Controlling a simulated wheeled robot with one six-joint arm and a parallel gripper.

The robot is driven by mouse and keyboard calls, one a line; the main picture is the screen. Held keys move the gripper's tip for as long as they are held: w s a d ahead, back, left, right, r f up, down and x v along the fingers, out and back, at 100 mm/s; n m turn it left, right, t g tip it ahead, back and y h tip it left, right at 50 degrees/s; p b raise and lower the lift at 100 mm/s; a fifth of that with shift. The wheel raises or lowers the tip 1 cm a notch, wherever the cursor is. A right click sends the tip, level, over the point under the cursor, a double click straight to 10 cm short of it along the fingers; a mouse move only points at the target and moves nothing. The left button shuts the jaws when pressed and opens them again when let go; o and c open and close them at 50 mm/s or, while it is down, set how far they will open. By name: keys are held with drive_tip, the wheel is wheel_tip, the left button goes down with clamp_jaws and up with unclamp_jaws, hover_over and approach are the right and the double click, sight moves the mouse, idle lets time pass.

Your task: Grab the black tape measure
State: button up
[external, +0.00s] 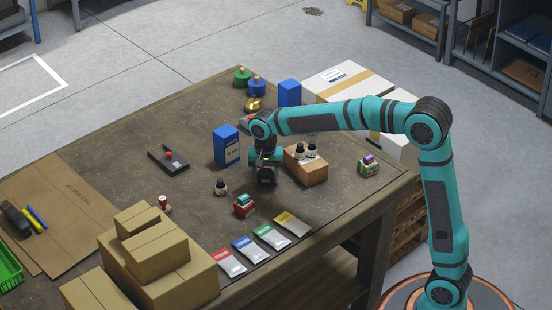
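My gripper (265,180) points down over the middle of the table, just left of a small cardboard box. A dark shape shows at its lower end; I cannot tell whether it is only the fingers or also the black tape measure. The view is too small to show whether the fingers are apart or closed. No other thing can be surely named as the tape measure. A long black object (15,219) lies at the far left on flat cardboard, but its kind is unclear.
The small box (311,174) carries dark-capped bottles (299,151). A blue box (226,147) stands behind left of my gripper. A red and teal item (244,205) and a bottle (220,188) are in front. Stacked cartons (150,247) fill the front left.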

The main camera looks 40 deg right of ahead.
drive_tip(key=c, duration=0.4)
drive_tip(key=shift+c, duration=0.2)
